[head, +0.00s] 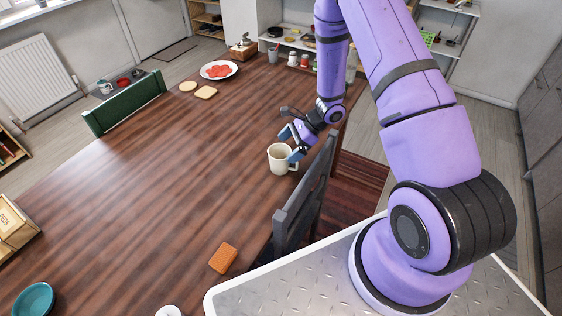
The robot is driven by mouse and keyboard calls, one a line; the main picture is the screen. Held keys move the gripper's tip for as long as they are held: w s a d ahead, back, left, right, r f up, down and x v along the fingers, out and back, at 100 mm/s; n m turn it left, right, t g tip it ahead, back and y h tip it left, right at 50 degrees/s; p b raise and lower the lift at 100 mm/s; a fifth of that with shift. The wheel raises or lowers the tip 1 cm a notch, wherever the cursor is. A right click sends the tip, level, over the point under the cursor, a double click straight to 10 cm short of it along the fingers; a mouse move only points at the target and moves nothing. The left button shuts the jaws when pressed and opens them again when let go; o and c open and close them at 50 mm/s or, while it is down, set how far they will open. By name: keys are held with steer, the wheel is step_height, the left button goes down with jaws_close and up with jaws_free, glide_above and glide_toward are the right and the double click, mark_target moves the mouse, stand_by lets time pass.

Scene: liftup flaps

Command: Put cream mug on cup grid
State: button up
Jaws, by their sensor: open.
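The cream mug (278,160) stands upright on the dark wooden table near its right edge, with its handle on the right side. My gripper (291,143) is open, its two blue fingers close above and around the mug's rim and handle side. One finger overlaps the handle in the picture; I cannot tell whether it touches. I cannot identify the cup grid for certain. A small grey surface with a mug and red items (122,83) lies beyond the green chair, too small to make out.
A dark grey chair (305,205) stands against the table's right edge, close to the mug. A plate with red slices (219,70), bread slices (205,92), an orange sponge (223,258) and a teal bowl (34,299) lie on the table (150,180). The table's middle is clear.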

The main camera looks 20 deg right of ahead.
mark_target(281, 153)
steer(key=x, duration=0.4)
steer(key=shift+w+f, duration=0.1)
steer(key=shift+w, duration=0.1)
steer(key=c, duration=1)
steer(key=shift+c, duration=0.2)
